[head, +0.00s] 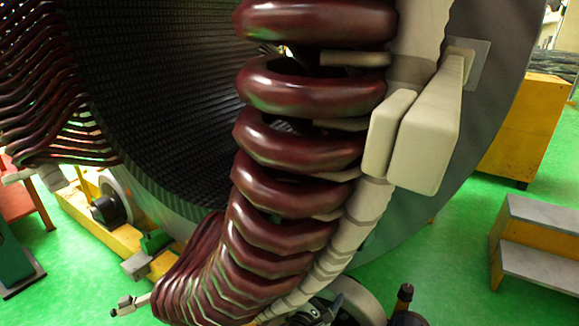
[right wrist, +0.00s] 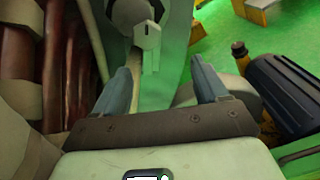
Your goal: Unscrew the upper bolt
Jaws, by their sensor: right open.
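My right gripper (right wrist: 163,78) is open in the right wrist view, with its two blue-grey fingers apart and nothing between the tips. Ahead of the fingers, slightly left of the middle, is a pale grey bolt-like piece (right wrist: 148,38) with a small dark mark. A dark rounded part (right wrist: 131,11) is right behind it. I cannot tell for sure whether this piece is the upper bolt. The gap to the fingertips is hard to judge. My left gripper is not in view.
Dark red coils (head: 312,90) and the big stator ring (head: 495,70) fill the middle. The coils also stand close on the left in the right wrist view (right wrist: 60,60). A dark cylinder (right wrist: 285,90) is at the right. Grey steps (head: 540,235) stand on green floor (head: 455,250).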

